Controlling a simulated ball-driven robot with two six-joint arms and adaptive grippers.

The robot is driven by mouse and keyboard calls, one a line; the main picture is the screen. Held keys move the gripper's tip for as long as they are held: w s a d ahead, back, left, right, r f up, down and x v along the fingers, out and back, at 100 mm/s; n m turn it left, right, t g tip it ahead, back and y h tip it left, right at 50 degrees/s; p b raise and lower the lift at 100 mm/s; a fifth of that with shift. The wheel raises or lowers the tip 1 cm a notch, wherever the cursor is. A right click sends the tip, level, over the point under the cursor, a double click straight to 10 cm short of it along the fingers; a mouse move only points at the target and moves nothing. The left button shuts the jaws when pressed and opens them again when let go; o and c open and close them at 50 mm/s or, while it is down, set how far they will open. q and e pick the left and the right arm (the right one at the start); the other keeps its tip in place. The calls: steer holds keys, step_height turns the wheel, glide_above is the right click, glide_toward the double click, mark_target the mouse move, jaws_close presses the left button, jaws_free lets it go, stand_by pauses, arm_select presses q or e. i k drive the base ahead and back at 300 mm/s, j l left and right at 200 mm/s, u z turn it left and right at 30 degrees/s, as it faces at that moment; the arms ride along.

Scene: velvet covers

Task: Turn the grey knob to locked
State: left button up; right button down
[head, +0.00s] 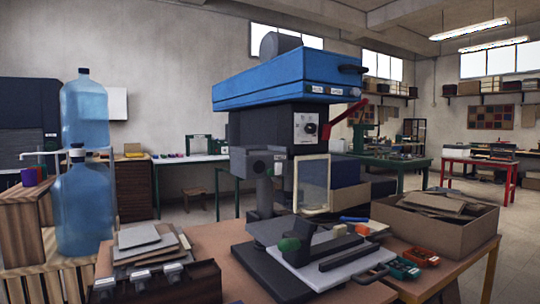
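A press with a blue top housing (290,78) and a dark body stands on the brown workbench (205,238), in the middle of the head view. On the front of its body is a pale control panel (305,118) with a small round dark-grey knob (311,128). Small markings surround the knob, but they are too small to read, and I cannot tell which way it points. Neither of my grippers shows in the head view, and nothing covers the knob.
A red lever (345,115) juts out right of the panel; a clear framed guard (313,184) hangs below it. A cardboard box (432,222) stands right. Stacked grey sheets (147,241) and water bottles (82,205) are left. A green-knobbed plate (325,262) lies in front.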

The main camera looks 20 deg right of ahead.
mark_target(356, 92)
steer(key=i+z, duration=0.45)
steer(key=i+j+z, duration=0.1)
steer(key=i+z, duration=0.35)
steer(key=k, duration=0.1)
